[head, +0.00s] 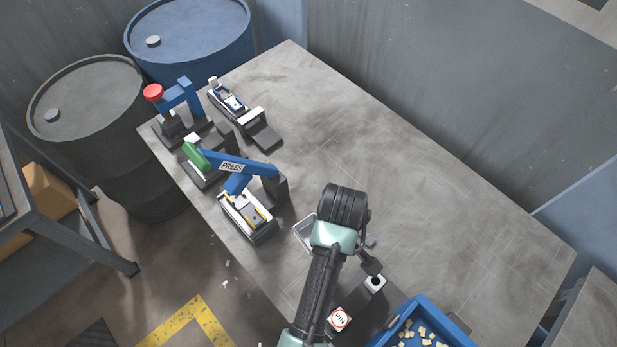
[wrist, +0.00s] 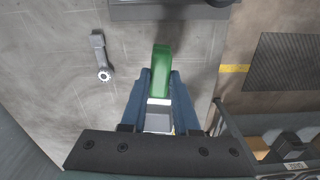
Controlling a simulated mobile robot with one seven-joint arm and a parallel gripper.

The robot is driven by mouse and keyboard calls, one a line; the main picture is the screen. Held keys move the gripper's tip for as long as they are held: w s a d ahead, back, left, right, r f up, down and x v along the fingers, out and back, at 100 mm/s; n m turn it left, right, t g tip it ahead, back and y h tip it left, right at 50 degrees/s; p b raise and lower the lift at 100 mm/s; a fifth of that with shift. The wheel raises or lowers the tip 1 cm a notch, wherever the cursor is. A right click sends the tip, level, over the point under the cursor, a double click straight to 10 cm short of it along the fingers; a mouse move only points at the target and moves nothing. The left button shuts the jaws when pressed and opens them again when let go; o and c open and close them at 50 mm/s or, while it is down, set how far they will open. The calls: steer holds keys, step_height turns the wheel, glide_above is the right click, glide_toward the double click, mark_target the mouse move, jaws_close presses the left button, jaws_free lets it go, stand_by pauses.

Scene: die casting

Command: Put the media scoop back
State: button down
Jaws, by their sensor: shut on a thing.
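The media scoop shows in the wrist view as a green handle (wrist: 161,68) between my fingers and a pale grey pan (wrist: 158,121) nearer the wrist. In the head view an open, light metal pan (head: 304,232), apparently the same scoop, shows beside my arm. My gripper (wrist: 160,75) is shut on the scoop, with a blue finger on each side of it. In the head view my wrist hides the fingers and handle. The scoop is over the table near its front edge; I cannot tell whether it touches the table. The pan's contents are unclear.
A blue crate (head: 447,333) of pale media pieces stands at the bottom right. A dark block marked PIN (head: 340,319) and a small dark tool (head: 370,265) are near my arm. A blue press (head: 236,168) and other fixtures fill the left. The table's right half is clear.

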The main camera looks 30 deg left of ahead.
steer(key=shift+n, duration=0.7)
steer(key=shift+s+a+f, duration=0.2)
steer(key=shift+s+f, duration=0.25)
steer(key=shift+f, duration=1.45)
steer(key=shift+s+a+f, duration=0.25)
steer(key=shift+s+f, duration=0.25)
steer(key=shift+f, duration=1.45)
steer(key=shift+s+a+f, duration=0.2)
steer(key=shift+s+f, duration=0.25)
steer(key=shift+f, duration=1.45)
steer(key=shift+f, duration=0.15)
steer(key=c, duration=0.7)
jaws_free()
steer(key=shift+o, duration=0.2)
